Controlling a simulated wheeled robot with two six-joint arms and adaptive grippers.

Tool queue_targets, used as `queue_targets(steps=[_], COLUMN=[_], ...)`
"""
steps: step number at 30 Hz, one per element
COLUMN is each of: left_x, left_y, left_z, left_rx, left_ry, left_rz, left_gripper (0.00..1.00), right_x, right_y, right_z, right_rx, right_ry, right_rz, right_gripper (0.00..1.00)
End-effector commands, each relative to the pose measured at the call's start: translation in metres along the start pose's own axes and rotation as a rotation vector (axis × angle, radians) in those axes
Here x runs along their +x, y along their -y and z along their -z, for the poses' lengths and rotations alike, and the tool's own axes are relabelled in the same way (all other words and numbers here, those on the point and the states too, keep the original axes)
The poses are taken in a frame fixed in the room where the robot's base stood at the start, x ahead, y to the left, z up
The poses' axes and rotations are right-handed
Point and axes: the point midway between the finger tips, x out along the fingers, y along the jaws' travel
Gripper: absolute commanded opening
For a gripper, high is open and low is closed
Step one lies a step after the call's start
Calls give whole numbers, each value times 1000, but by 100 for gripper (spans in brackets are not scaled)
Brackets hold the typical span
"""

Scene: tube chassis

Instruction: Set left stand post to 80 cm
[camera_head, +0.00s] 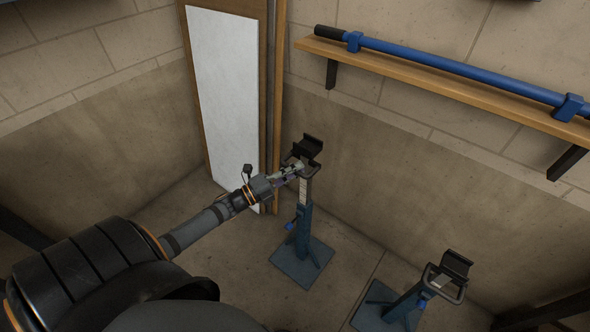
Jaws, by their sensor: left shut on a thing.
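The left stand (302,233) is blue with a square base on the floor near the wall corner. Its pale post (305,191) rises from the blue body and carries a black cradle (308,147) on top. My left gripper (298,170) is at the top of this post, just under the cradle, and is shut on the post's upper part, at what looks like its handle. The fingertips partly cover the grip point. A similar right stand (405,302) has a lower black cradle (456,265) and a loop handle. My right gripper is not in view.
A wooden shelf (440,78) on the right wall holds a long blue tube (460,73) in blue clamps. A white board (226,100) leans at the corner beside a wooden strip. Floor is clear between the two stands.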

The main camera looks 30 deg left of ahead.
Motion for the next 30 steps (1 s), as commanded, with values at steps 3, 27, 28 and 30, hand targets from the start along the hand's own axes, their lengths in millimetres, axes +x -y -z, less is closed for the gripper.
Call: queue_targets(steps=[3, 27, 28, 30], left_x=[3, -23, -31, -49], left_y=[5, 2, 1, 1], left_z=[-1, 0, 0, 0], left_rx=[0, 0, -1, -1], left_ry=[0, -4, -4, -6], left_rz=[10, 1, 0, -2], left_gripper=[0, 37, 37, 37], right_x=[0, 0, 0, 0], right_y=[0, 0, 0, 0], right_z=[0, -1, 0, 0], right_rx=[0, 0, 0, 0], right_ry=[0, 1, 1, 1], right_rz=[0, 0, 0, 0], right_gripper=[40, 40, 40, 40])
